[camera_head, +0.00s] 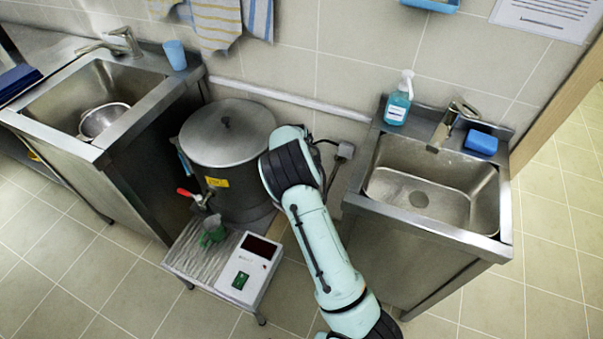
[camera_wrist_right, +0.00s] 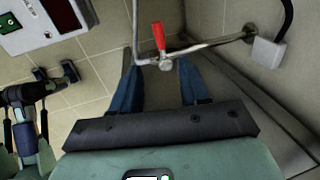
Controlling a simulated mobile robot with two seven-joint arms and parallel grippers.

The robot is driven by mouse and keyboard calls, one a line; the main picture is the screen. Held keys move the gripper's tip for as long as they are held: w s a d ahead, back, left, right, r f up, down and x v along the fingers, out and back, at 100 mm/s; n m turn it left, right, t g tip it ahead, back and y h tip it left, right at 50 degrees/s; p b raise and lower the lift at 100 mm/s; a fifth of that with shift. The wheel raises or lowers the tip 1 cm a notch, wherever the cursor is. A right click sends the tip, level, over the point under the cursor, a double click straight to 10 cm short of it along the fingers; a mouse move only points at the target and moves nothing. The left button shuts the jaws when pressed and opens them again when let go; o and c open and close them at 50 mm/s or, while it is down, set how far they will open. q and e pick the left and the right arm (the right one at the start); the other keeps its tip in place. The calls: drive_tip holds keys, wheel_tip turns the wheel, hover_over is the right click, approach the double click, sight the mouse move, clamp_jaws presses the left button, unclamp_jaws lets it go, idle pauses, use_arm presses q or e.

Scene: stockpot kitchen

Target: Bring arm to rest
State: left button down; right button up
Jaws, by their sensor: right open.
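My right arm (camera_head: 317,240) reaches in from the bottom right in the head view, its upper end beside the stockpot (camera_head: 228,145). It hides its own gripper there. In the right wrist view my right gripper (camera_wrist_right: 158,70) is open, its two dark blue fingers apart with nothing held between them. A metal pipe with a red lever (camera_wrist_right: 159,37) runs across just past the fingertips. I cannot tell whether a finger touches the pipe. My left gripper does not show in the head view.
A low stand holds a white control box (camera_head: 247,270) and a green item (camera_head: 212,232). The pot's tap has a red handle (camera_head: 187,193). Sink units stand left (camera_head: 95,150) and right (camera_head: 440,232). A grey wall box (camera_wrist_right: 268,52) is close right of the gripper.

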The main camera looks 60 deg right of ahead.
idle(0.3)
drive_tip(key=s+a+f+n+g+y+p, duration=0.1)
drive_tip(key=s+a+f+n+p, duration=0.1)
drive_tip(key=a+f+n, duration=0.65)
drive_tip(key=s+a+f+n+y+p, duration=0.15)
drive_tip(key=a+f+n, duration=0.45)
drive_tip(key=a, duration=0.6)
use_arm(q)
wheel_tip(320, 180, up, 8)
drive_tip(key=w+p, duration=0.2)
drive_tip(key=p, duration=0.2)
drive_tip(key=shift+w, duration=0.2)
use_arm(e)
drive_tip(key=s+a+r+n+y, duration=0.1)
drive_tip(key=s+a+n, duration=0.2)
drive_tip(key=a, duration=0.6)
drive_tip(key=s+a+r+n+y, duration=0.1)
drive_tip(key=s+a+n, duration=0.3)
drive_tip(key=a+n, duration=0.4)
drive_tip(key=s+a+r+n+y, duration=0.1)
drive_tip(key=s+a+n, duration=0.3)
drive_tip(key=a, duration=0.6)
drive_tip(key=shift+n, duration=1.05)
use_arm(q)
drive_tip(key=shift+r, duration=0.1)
